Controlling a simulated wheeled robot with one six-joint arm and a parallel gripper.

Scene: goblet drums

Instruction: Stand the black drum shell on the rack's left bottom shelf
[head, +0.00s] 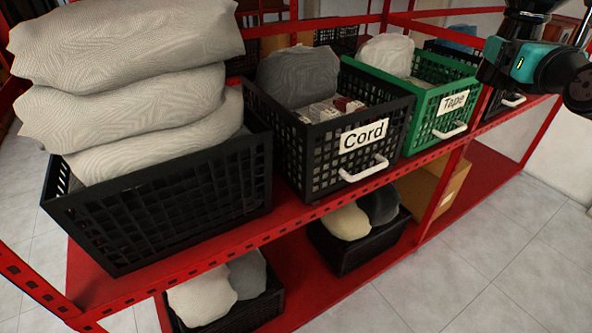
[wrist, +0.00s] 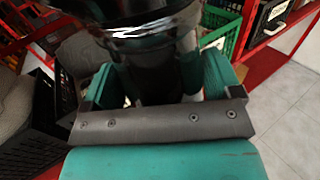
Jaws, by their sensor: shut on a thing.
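The black drum shell (wrist: 135,45) fills the top middle of the wrist view, glossy and dark. Its upper part is cut off by the picture edge. My gripper (wrist: 160,82) is shut on its narrower part, with a teal finger on either side. In the head view my teal and black arm shows at the top right, but I cannot make out the gripper or the shell clearly there. The rack's left bottom shelf (head: 300,270) is red and lies below the shelf of labelled crates. Its bare strip shows between two low black crates.
A black crate with sacks (head: 255,305) and another (head: 345,255) stand on the left bottom shelf. A cardboard box (head: 445,190) is right of them. Above are a sack-filled crate (head: 170,210), the Cord crate (head: 335,145) and the green Tape crate (head: 440,105). The tiled floor (head: 500,265) is clear.

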